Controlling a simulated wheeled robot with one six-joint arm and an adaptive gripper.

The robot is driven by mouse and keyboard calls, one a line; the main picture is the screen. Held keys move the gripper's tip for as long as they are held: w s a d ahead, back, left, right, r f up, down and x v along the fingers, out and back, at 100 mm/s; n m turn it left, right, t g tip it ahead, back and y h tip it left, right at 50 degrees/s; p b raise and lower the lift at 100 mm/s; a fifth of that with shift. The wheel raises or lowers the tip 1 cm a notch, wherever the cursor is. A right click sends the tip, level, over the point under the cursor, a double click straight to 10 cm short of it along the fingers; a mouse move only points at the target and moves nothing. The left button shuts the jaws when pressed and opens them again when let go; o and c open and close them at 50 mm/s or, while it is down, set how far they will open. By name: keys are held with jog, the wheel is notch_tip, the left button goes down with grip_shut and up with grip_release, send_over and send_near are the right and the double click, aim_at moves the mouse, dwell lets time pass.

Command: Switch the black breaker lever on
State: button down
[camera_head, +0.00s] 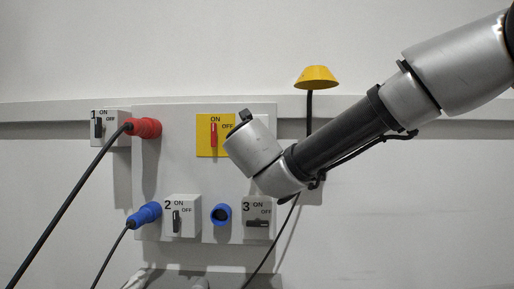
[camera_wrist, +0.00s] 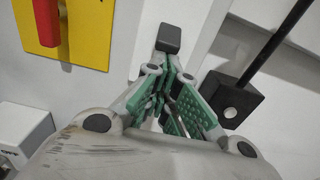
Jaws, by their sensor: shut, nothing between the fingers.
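The black breaker lever (camera_head: 258,223) sits on the box marked 3 at the lower right of the panel in the head view. It lies horizontal, towards the OFF label, with ON above. My gripper (camera_wrist: 168,45) is shut and empty in the wrist view, its green-padded fingers drawn together. In the head view its fingers are hidden behind my wrist, which is above the box marked 3 and right of the yellow plate. I see no contact with the lever. The wrist view does not clearly show the lever.
A yellow plate (camera_head: 203,148) carries a red lever (camera_head: 214,135). Boxes marked 1 (camera_head: 112,128) and 2 (camera_head: 190,224) have their own levers. Red (camera_head: 146,128) and blue (camera_head: 146,215) plugs trail cables at left. A yellow cap (camera_head: 317,78) stands on a dark rod. A blue socket (camera_head: 221,214) is left of box 3.

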jog(key=shift+r, duration=0.15)
jog(key=r+g, duration=0.1)
jog(key=g, duration=0.1)
jog(key=s+r+g, duration=0.1)
jog(key=g, duration=0.1)
jog(key=r+g, duration=0.1)
jog(key=shift+s+g, duration=0.3)
jog(key=shift+g, duration=0.1)
jog(key=shift+r, duration=0.75)
